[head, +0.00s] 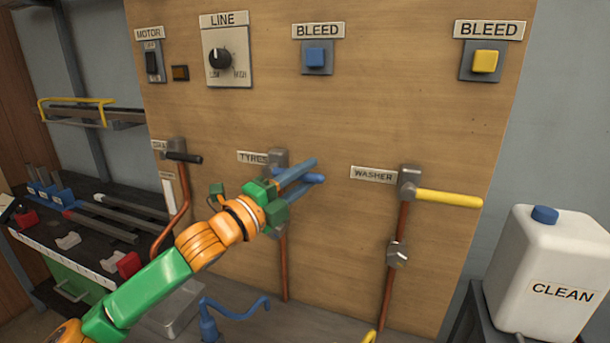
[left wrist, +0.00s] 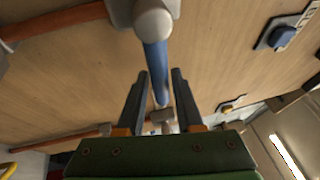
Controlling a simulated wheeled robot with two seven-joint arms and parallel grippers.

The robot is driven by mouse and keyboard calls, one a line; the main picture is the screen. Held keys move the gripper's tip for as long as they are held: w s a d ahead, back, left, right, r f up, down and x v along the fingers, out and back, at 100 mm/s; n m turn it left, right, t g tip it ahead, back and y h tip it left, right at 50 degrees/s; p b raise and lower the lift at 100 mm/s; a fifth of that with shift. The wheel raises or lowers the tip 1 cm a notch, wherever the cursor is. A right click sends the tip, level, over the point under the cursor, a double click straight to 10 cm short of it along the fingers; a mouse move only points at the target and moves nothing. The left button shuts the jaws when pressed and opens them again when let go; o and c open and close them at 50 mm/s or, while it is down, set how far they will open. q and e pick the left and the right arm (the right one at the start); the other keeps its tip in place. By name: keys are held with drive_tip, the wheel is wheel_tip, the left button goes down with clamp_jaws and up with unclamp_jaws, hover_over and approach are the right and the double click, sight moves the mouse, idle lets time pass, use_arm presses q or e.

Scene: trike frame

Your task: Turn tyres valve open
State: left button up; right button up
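The tyres valve (head: 278,157) is on the wooden board, beside its "TYRES" label (head: 252,157), with a copper pipe running down below it. Its blue lever (left wrist: 156,62) extends from the grey hub (left wrist: 153,22) in the left wrist view. My left gripper (left wrist: 160,78) is open, with one dark finger on each side of the lever and gaps showing between them. In the head view my left gripper (head: 300,177) covers part of the valve and lever. I cannot tell whether a finger touches the lever. My right gripper is out of view.
The washer valve (head: 410,180) with a yellow lever (head: 448,197) is to the right. A black-levered valve (head: 178,150) is to the left. Above are a line knob (head: 219,58), a blue button (head: 316,55) and a yellow button (head: 485,61). A white jug (head: 545,275) stands at right.

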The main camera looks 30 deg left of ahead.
use_arm(q)
clamp_jaws()
idle(1.2)
